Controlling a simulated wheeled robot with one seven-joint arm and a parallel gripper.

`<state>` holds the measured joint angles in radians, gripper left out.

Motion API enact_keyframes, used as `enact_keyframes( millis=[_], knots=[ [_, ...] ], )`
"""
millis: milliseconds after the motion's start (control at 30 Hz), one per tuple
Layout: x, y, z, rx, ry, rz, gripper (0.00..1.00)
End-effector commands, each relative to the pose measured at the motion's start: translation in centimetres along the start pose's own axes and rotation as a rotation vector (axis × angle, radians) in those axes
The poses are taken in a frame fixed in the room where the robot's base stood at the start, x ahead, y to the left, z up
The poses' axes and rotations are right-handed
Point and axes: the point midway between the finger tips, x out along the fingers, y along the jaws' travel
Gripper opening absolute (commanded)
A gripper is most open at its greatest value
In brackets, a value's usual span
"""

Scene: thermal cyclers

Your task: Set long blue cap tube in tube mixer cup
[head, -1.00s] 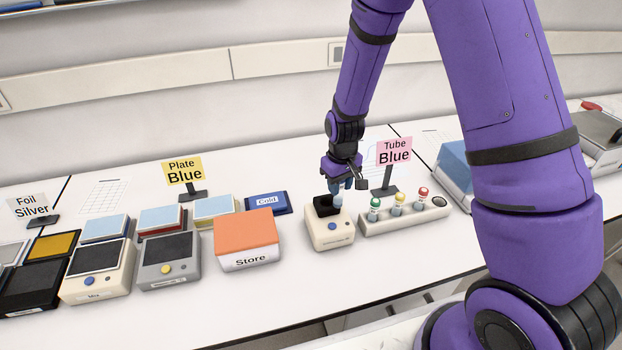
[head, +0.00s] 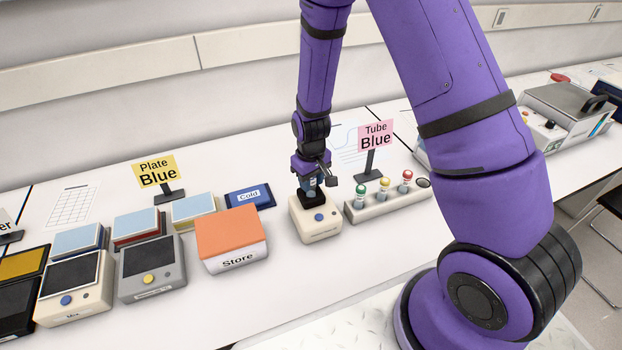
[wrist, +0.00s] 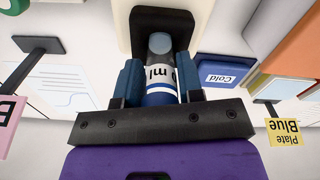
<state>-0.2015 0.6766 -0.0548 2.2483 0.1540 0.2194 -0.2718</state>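My gripper (head: 311,182) points down over the tube mixer (head: 316,220), a cream box with a blue button and a black cup (head: 314,197) on top. In the wrist view, the blue fingers (wrist: 160,82) close around the long tube (wrist: 160,75), which has a white label with "ml" and blue bands. The tube's pale far end points at the black cup (wrist: 180,22). The tube stands about upright, with its lower end at the cup. I cannot tell how deep it sits.
A cream rack (head: 388,200) with green, yellow and red capped tubes stands right of the mixer. The pink "Tube Blue" sign (head: 375,136) is behind it. The orange Store box (head: 230,236) and blue Cold block (head: 250,196) are to the left. The bench front is clear.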

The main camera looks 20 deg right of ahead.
Motion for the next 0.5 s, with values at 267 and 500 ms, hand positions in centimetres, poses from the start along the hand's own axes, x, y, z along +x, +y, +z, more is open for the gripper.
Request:
enact_keyframes(
  millis=[267,500],
  knots=[
    [-0.03,0.0,-0.01,0.0,0.0,0.0,0.56],
    [-0.91,-0.01,-0.04,0.0,0.001,0.0,0.56]
  ],
)
